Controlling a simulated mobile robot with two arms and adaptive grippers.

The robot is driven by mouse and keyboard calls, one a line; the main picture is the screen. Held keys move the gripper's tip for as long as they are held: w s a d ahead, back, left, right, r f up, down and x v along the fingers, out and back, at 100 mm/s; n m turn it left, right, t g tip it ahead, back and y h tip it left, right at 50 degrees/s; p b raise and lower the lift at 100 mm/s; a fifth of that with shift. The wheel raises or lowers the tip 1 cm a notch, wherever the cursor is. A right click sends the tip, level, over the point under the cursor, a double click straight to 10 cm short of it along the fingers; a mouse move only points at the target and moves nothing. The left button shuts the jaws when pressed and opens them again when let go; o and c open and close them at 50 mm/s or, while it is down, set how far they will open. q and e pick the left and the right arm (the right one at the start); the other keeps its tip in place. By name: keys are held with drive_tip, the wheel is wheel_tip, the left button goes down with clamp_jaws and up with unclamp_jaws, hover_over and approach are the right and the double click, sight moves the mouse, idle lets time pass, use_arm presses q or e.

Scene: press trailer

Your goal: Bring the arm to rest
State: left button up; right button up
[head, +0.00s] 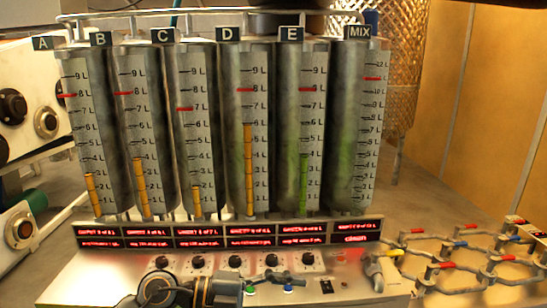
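My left arm comes in at the bottom edge, left of centre, in the head view. Its dark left gripper (283,277) is low in front of the control panel (95,280), near the lower knobs and buttons. It is small and dark, and its fingers cannot be told apart. I see nothing clearly held in it. My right gripper is not in view.
Grey tanks lettered A to E and MIX (352,140) stand behind the panel, with scales and red marks. Red-lit displays (220,236) run below them.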

use_arm(q)
wheel_tip(320, 180, up, 6)
drive_tip(key=n+t+h, duration=0.4)
drive_tip(key=t, duration=0.1)
drive_tip(key=w+a+n+t+y, duration=0.5)
drive_tip(key=a+n+t+y, duration=0.3)
drive_tip(key=n+t, duration=0.5)
drive_tip(key=s+a+f+n+g+y, duration=0.35)
drive_tip(key=a+f+n+y, duration=0.85)
drive_tip(key=f, duration=0.4)
drive_tip(key=s+a+f+g, duration=0.2)
drive_tip(key=s+f+g, duration=0.5)
drive_tip(key=s, duration=0.5)
drive_tip(key=s+a+f+g, duration=0.1)
drive_tip(key=s+f+g, duration=0.4)
drive_tip(key=s+f, duration=0.55)
wheel_tip(320, 180, down, 26)
drive_tip(key=s+g, duration=0.2)
drive_tip(key=s+a+f, duration=0.3)
drive_tip(key=s+f, duration=1.2)
drive_tip(key=s, duration=0.2)
drive_tip(key=shift+f+m+g, duration=0.25)
drive_tip(key=shift+m+g, duration=0.1)
drive_tip(key=shift+m, duration=0.05)
